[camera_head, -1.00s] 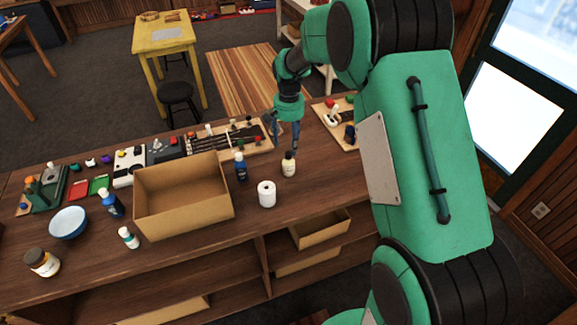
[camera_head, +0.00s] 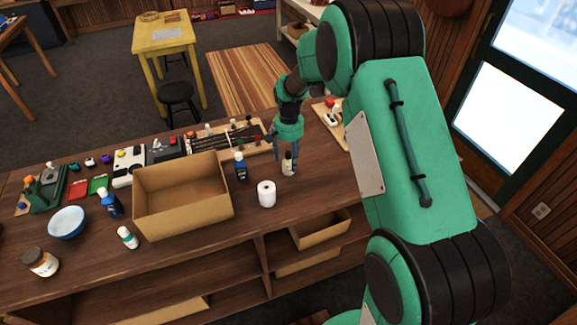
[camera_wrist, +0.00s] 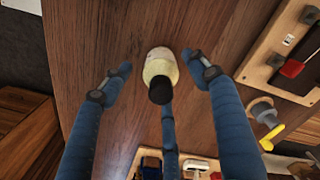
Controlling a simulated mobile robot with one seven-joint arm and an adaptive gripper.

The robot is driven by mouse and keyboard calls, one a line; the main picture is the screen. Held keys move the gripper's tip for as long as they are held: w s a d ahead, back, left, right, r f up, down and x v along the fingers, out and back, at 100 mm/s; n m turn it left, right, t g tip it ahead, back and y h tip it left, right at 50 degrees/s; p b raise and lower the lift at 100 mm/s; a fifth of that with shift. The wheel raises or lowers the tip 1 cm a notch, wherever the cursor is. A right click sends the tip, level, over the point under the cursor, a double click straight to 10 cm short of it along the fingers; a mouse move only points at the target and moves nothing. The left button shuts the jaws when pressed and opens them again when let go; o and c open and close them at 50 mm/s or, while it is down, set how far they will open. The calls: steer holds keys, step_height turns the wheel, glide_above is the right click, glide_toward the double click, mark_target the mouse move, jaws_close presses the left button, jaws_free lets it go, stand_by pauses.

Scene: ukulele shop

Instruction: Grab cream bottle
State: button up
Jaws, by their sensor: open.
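The cream bottle (camera_head: 287,167) has a pale body and a black cap. It stands upright on the wooden counter, right of the white paper roll, and my gripper partly covers it in the head view. In the wrist view the cream bottle (camera_wrist: 158,66) is between my spread blue fingers, with a gap on both sides. My gripper (camera_head: 285,158) is open and points down around the bottle. In the wrist view my gripper (camera_wrist: 160,78) shows no contact that I can make out.
A white paper roll (camera_head: 266,194) and a dark blue bottle (camera_head: 241,168) stand to the left. An open cardboard box (camera_head: 183,237) is further left. A wooden board with small parts (camera_wrist: 285,50) lies close by on the right in the wrist view.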

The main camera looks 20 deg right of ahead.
mark_target(288, 164)
steer(key=shift+f, duration=0.1)
steer(key=shift+a+f, duration=0.15)
steer(key=shift+f, duration=2.35)
steer(key=c, duration=1.3)
steer(key=shift+c, duration=0.2)
steer(key=shift+r, duration=0.15)
steer(key=shift+r, duration=0.5)
steer(key=shift+s+r, duration=0.25)
steer(key=shift+r, duration=0.35)
steer(key=shift+s+r, duration=0.2)
steer(key=shift+r, duration=0.4)
steer(key=s, duration=0.5)
steer(key=s+a+r, duration=0.1)
steer(key=s, duration=0.9)
steer(key=shift+a+r, duration=0.2)
steer(key=shift+a, duration=0.15)
